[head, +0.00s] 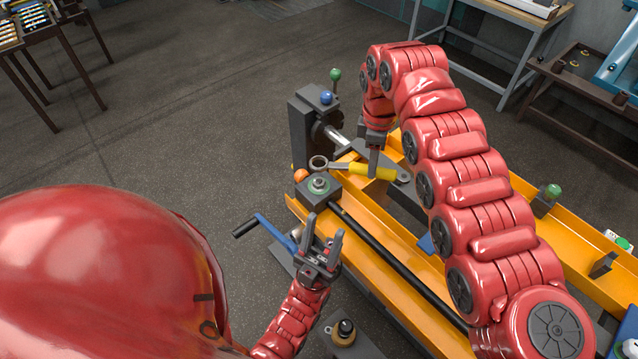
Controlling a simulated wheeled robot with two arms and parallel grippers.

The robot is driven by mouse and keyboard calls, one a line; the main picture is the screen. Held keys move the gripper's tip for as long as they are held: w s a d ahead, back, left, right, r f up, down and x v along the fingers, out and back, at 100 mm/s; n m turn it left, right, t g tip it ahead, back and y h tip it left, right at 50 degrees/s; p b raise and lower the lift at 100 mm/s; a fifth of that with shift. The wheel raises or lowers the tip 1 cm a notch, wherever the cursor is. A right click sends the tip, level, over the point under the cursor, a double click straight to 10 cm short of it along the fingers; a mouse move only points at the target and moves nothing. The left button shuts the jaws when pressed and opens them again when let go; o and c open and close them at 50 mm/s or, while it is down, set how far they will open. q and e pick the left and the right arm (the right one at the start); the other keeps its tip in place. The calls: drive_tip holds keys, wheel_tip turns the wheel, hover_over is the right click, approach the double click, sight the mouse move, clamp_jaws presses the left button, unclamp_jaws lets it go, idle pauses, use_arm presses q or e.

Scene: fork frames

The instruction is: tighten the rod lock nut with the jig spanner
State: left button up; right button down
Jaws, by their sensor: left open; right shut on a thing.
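The jig spanner (366,171) has a yellow handle and a grey ring end pointing left. My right gripper (374,160) comes down from above and is shut on the handle. A black rod (390,258) runs from near this block toward the lower right. My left gripper (324,230) is open and empty, in front of the block.
The orange jig frame (291,205) runs diagonally to the right. A dark upright post (306,135) with blue and green knobs stands behind the nut.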

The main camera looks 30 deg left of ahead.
drive_tip(key=shift+r, duration=0.7)
drive_tip(key=shift+w+d, duration=0.1)
drive_tip(key=shift+d, duration=0.2)
drive_tip(key=shift+w+d+r+b, duration=0.15)
drive_tip(key=shift+d+r+b, duration=0.2)
drive_tip(key=shift+d+b, duration=0.15)
drive_tip(key=shift+w+d+r+b, duration=0.15)
drive_tip(key=shift+d+r+b, duration=0.2)
drive_tip(key=shift+d, duration=0.1)
drive_tip(key=shift+w+d+r+b, duration=0.15)
drive_tip(key=shift+d+r, duration=0.25)
drive_tip(key=shift+d, duration=0.2)
drive_tip(key=shift+w+d+r+b, duration=0.15)
drive_tip(key=shift+d+r, duration=0.2)
drive_tip(key=shift+d, duration=0.25)
